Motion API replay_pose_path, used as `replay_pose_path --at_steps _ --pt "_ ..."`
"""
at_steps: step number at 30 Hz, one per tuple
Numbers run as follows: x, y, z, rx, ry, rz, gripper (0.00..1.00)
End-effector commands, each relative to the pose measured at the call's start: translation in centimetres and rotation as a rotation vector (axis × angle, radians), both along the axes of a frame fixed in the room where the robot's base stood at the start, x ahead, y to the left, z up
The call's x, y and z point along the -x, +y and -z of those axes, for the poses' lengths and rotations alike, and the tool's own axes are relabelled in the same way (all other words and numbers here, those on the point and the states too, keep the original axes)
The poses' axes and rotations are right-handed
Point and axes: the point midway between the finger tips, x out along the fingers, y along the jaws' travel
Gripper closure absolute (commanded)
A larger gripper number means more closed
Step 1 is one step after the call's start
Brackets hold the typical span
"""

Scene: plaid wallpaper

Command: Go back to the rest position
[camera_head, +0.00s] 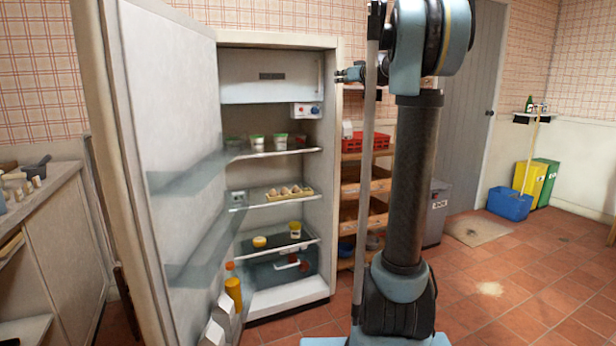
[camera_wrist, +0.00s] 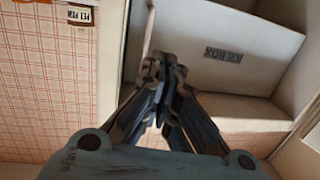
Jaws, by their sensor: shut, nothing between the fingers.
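My gripper (camera_head: 350,75) is at the upper right edge of the open fridge (camera_head: 334,180) in the head view, pointing left toward its freezer box (camera_head: 270,78). In the wrist view my gripper (camera_wrist: 163,62) is shut, its fingertips together with nothing between them. Behind the fingers the wrist view shows the freezer box marked "ICE BOX" (camera_wrist: 225,55). Whether the gripper touches the fridge frame I cannot tell. My arm stands upright in the right middle of the head view.
The fridge door (camera_head: 170,150) stands wide open on the left. Fridge shelves hold cups (camera_head: 280,142), an egg tray (camera_head: 289,193) and a yellow container (camera_head: 295,229). A counter (camera_head: 50,210) stands at left, a wooden shelf rack (camera_head: 365,205) behind my arm.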

Motion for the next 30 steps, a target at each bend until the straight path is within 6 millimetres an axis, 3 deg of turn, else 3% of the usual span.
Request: replay_pose_path --at_steps 6,15,23,30 --pt "8.9 4.2 6.4 0.038 0.18 -0.094 1.0" --pt "21.6 7.0 17.4 0.112 0.478 -0.138 1.0" --pt "32.7 6.4 27.9 0.191 0.75 -0.08 1.0" --pt "42.5 3.7 37.7 0.272 0.986 0.06 1.0"
